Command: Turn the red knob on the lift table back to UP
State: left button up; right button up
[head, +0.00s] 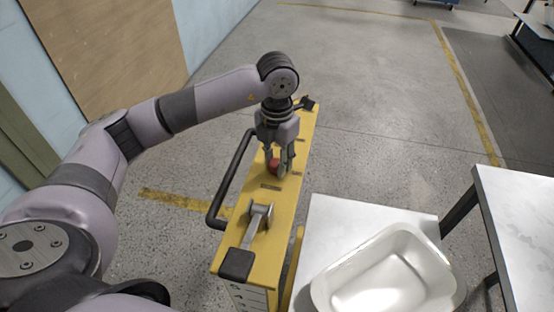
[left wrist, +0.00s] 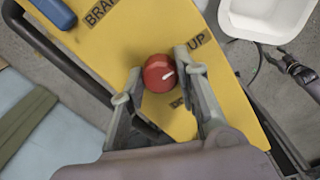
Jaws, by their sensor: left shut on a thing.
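The red knob (left wrist: 157,76) sits on the yellow top panel (left wrist: 110,45) of the lift table, which also shows in the head view (head: 292,200). A white mark on the knob points right, between the UP label (left wrist: 197,40) and a partly hidden label (left wrist: 178,102) below it. My left gripper (left wrist: 159,74) has a finger on either side of the knob and is shut on it. In the head view my left gripper (head: 279,170) reaches down from above, and its fingers hide part of the knob (head: 272,163).
A grey lever (head: 258,225) stands on the panel nearer me. A black handle bar (head: 228,185) runs along the panel's left side. A white tub shell (head: 385,275) rests on the white tabletop to the right. Open concrete floor lies beyond.

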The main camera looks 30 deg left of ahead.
aim_at(277, 162)
pick_arm(q)
jog(key=shift+w, duration=0.1)
jog(key=o, duration=1.2)
jog(key=shift+c, duration=0.2)
notch_tip(277, 162, up, 12)
dwell(0.3)
